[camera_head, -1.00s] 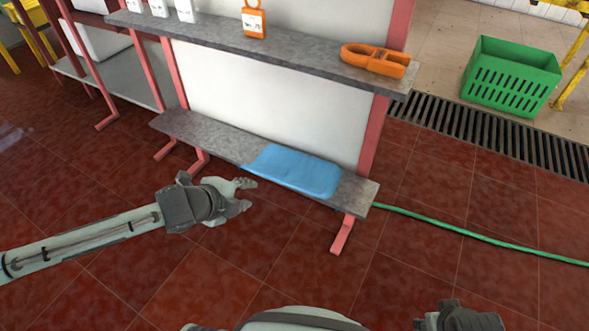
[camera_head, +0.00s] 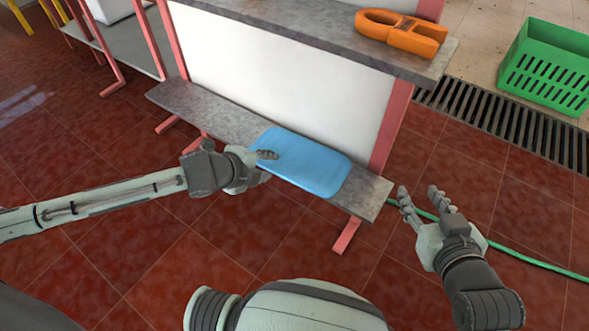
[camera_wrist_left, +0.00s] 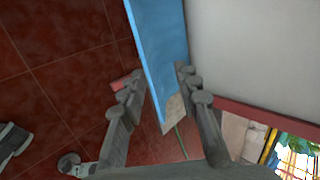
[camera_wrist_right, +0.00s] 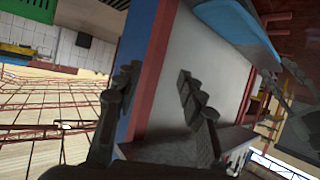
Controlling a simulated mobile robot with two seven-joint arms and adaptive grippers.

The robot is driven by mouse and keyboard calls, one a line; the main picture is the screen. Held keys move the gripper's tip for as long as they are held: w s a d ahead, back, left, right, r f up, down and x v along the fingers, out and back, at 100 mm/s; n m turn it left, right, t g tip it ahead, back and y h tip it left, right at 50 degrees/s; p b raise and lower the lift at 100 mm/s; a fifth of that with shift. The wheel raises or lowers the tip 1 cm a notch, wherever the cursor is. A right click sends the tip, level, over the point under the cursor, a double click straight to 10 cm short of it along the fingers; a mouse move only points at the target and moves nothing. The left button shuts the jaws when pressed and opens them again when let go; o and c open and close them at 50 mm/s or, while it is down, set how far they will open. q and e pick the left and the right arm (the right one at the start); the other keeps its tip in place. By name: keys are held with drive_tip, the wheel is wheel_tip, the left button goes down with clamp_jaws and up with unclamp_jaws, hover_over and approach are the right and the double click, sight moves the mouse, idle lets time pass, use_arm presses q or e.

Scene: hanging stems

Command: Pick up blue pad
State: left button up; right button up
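The blue pad (camera_head: 318,168) lies along the grey lower shelf (camera_head: 200,112) in the head view. My left gripper (camera_head: 268,166) is at the pad's front left edge, with one finger over its top face. In the left wrist view its fingers (camera_wrist_left: 160,85) are apart, on either side of the pad (camera_wrist_left: 160,45); I cannot tell whether they touch it. My right gripper (camera_head: 418,195) is open and empty, just right of the shelf's right end. The right wrist view shows its spread fingers (camera_wrist_right: 155,85) and blue pad (camera_wrist_right: 240,30) at the top.
The upper shelf (camera_head: 300,32) above the pad carries an orange clamp-like object (camera_head: 400,32). Red posts (camera_head: 392,125) and a white back panel (camera_head: 270,85) bound the lower shelf. A green hose (camera_head: 530,260) and green basket (camera_head: 550,68) are at right. The front floor is clear.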

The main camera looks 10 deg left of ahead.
sight(282, 171)
use_arm(q)
wheel_tip(282, 171, down, 4)
drive_tip(key=shift+w+r+b, duration=0.1)
drive_tip(key=shift+r+b, duration=0.1)
drive_tip(key=shift+b, duration=0.9)
drive_tip(key=shift+x, duration=1.1)
drive_tip(key=shift+w+d+f+b, duration=0.25)
drive_tip(key=shift+w+b, duration=0.1)
drive_tip(key=b+x, duration=0.1)
drive_tip(key=x, duration=0.3)
drive_tip(key=shift+w+d+f, duration=0.15)
drive_tip(key=shift+d+f, duration=0.05)
use_arm(e)
drive_tip(key=s+a+r+t+y, duration=0.1)
drive_tip(key=a+r+t, duration=0.1)
drive_tip(key=r, duration=0.5)
drive_tip(key=a+r+t+y, duration=0.1)
drive_tip(key=r+t+y, duration=0.1)
drive_tip(key=r+t, duration=0.2)
drive_tip(key=s+a+r+t+y, duration=0.1)
drive_tip(key=a+r+t, duration=0.1)
drive_tip(key=r, duration=0.8)
drive_tip(key=shift+s+a+t+y, duration=0.3)
drive_tip(key=shift+a+t+y, duration=0.1)
drive_tip(key=shift+t, duration=0.4)
use_arm(q)
drive_tip(key=shift+c, duration=0.3)
clamp_jaws()
